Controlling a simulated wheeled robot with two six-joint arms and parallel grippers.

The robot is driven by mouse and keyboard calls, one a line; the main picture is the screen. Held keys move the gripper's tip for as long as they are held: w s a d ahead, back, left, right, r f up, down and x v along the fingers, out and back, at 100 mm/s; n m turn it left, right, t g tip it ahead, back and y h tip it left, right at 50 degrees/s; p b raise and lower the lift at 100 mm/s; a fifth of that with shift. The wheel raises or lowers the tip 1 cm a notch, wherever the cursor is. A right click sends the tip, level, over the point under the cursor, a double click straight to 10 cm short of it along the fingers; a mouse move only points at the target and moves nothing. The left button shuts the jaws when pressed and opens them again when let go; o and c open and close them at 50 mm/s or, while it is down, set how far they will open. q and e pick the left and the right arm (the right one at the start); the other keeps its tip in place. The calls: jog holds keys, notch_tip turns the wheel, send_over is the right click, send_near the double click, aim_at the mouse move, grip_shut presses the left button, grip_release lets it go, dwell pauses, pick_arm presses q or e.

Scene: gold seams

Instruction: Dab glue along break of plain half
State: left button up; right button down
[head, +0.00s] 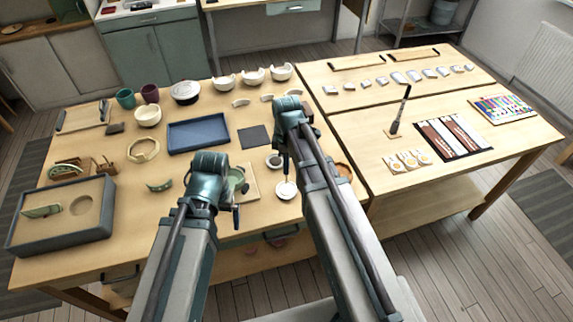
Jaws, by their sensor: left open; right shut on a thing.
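My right gripper (286,160) is shut on a thin tool, mostly hidden by the gripper, above a small white dish (287,190). I cannot tell whether its tip touches the dish. My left gripper (237,204) is open, beside a light board (251,190). A green curved piece (237,175) lies at this board, partly hidden by my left arm. Another green broken piece (159,186) lies on the table to the left. Which piece is the plain half, and any glue on a break, I cannot make out.
A grey foam-like box (90,228) holding a green shard (42,211) stands at the left. A blue tray (198,135) and dark square mat (254,138) lie behind my grippers. Cream broken bowls (253,76) line the back. A second table (350,125) adjoins at right.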

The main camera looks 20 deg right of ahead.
jog(key=shift+r+p, duration=1.5)
jog(key=shift+r, duration=0.35)
